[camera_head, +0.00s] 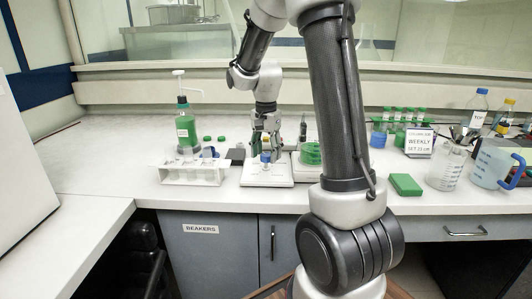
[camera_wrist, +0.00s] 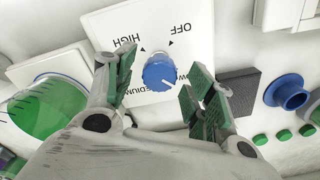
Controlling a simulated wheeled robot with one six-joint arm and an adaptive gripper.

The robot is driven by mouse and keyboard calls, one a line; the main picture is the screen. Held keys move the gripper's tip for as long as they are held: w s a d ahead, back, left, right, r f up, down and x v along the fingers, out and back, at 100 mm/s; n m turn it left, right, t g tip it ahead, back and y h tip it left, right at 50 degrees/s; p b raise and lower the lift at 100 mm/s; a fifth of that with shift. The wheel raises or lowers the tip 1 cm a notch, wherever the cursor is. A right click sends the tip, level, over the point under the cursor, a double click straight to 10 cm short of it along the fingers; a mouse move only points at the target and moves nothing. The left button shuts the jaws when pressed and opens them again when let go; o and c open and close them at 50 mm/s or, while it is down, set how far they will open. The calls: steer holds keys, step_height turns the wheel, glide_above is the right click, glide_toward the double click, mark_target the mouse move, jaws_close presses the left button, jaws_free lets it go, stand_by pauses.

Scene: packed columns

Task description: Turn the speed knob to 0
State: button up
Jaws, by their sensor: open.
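The knob (camera_wrist: 160,72) is blue with a pale base and sits on a white plate (camera_wrist: 105,25). The plate reads OFF, HIGH, MEDIUM and, partly covered, LOW; I see no 0. Which mark the knob points to I cannot tell. In the head view the knob (camera_head: 265,157) is on the white unit (camera_head: 255,180) on the bench. My gripper (camera_wrist: 158,78) is open, with green-padded fingers on either side of the knob and a visible gap to it. In the head view my gripper (camera_head: 265,142) reaches down from above, just over the knob.
A green beaker (camera_wrist: 45,105) stands close beside the plate. A dark pad (camera_wrist: 240,85), a blue spool-like piece (camera_wrist: 287,92) and several green caps (camera_wrist: 284,136) lie on the other side. A white rack (camera_head: 195,174) and a green bottle (camera_head: 186,130) stand left of the unit.

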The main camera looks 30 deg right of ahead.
steer(key=shift+f, duration=0.15)
steer(key=c, duration=1)
steer(key=shift+n, duration=0.3)
steer(key=n, duration=1.3)
steer(key=shift+n, duration=2.1)
